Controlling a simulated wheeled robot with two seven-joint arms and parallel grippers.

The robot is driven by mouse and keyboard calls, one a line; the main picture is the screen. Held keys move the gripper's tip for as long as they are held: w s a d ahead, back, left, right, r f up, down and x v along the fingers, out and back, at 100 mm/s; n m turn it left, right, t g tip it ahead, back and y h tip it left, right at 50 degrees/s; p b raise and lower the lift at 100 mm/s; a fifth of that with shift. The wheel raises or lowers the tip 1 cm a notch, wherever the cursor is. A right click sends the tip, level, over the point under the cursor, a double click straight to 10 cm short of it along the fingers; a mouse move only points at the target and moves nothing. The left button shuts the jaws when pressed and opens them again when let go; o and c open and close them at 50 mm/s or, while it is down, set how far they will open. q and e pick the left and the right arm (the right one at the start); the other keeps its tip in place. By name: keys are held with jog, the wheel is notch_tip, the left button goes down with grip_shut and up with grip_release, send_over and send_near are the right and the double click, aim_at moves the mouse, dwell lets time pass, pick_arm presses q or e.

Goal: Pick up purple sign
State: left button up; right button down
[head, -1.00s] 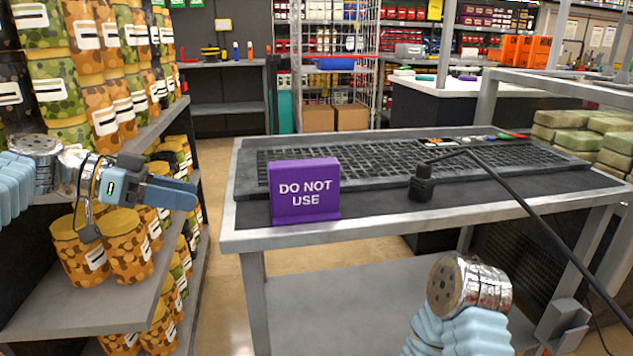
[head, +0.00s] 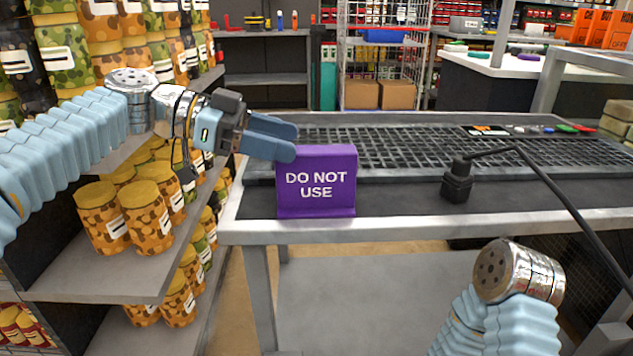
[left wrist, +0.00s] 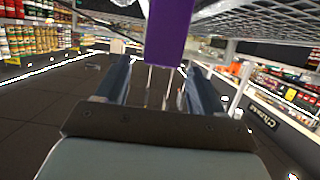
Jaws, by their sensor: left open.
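The purple sign (head: 316,182) with white "DO NOT USE" lettering stands upright at the left front of the table. My left gripper (head: 290,142) is open, with its fingertips at the sign's upper left edge in the head view. The left wrist view shows the sign as a narrow purple strip (left wrist: 173,35) ahead of the open fingers (left wrist: 157,68), in line with the gap between them. I cannot tell whether a finger touches it.
The grey table (head: 400,224) holds a black mesh rack (head: 400,150) behind the sign and a black block with a rod (head: 458,185) to its right. A shelf (head: 130,275) with several camouflage jars stands at left. The table's front strip right of the sign is mostly clear.

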aim_at(307, 149)
pick_arm(q)
jog(key=x, duration=0.4)
jog(key=shift+d+f, duration=0.2)
jog(key=shift+f, duration=0.05)
grip_shut()
